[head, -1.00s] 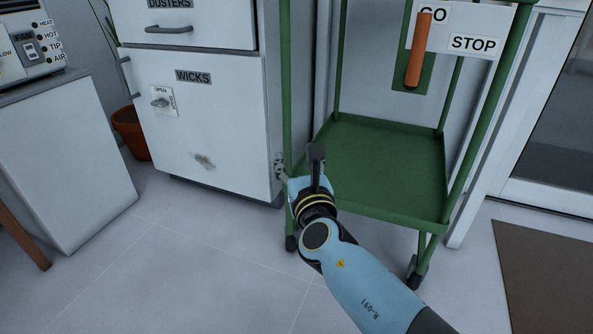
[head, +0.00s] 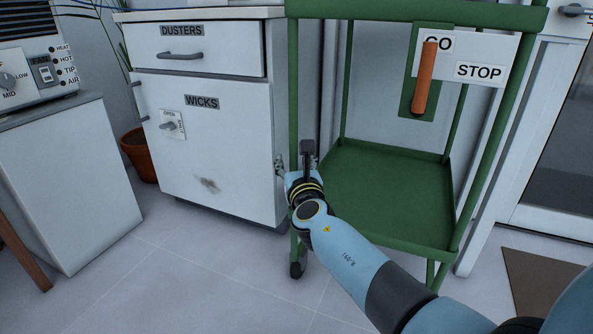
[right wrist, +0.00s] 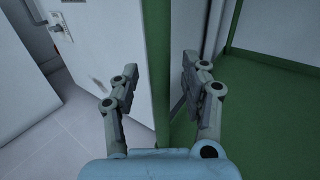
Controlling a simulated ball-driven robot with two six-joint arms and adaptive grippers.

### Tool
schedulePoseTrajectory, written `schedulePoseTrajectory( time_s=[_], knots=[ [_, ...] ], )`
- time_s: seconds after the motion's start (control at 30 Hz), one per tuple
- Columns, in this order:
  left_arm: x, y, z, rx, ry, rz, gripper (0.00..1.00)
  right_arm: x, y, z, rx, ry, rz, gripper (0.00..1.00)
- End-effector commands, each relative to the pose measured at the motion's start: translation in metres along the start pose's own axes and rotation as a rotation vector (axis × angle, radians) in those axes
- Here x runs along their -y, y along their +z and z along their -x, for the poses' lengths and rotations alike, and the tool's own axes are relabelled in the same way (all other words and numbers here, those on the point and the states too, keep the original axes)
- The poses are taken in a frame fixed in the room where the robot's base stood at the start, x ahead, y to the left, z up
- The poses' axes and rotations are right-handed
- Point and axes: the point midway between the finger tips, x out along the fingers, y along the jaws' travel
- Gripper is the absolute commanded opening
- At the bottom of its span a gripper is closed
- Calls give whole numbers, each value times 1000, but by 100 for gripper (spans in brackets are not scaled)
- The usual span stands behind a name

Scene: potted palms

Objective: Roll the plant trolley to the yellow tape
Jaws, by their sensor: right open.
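The green trolley (head: 445,236) stands right of the white cabinet, with a flat lower shelf and upright posts. Its upper frame runs along the top of the head view. My right gripper (head: 293,156) is at the trolley's front left post (head: 293,95), a little above the lower shelf. In the right wrist view my right gripper (right wrist: 155,75) is open, with the green post (right wrist: 158,60) passing between its two fingers. I cannot tell whether a finger touches the post. The yellow tape and my left gripper are not in view.
A white cabinet (head: 230,150) with WICKS and DUSTERS labels stands close left of the post. An orange handle (head: 424,80) hangs before a GO/STOP sign (head: 480,70). A terracotta pot (head: 138,150) is behind. A brown mat (head: 535,285) lies right. Floor in front is clear.

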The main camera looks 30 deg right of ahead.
Motion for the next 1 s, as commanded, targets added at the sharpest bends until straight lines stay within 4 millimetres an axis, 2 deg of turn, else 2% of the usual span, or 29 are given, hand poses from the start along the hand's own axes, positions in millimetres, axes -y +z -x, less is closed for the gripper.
schedulePoseTrajectory(
  time_s=[0.33,0.7,1.0],
  knots=[
    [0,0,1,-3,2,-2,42,0,0,-4,0,0,0,46],
    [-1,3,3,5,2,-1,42,0,0,-3,0,0,0,0],
    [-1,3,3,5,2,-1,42,0,0,-3,0,0,0,0]
  ],
)
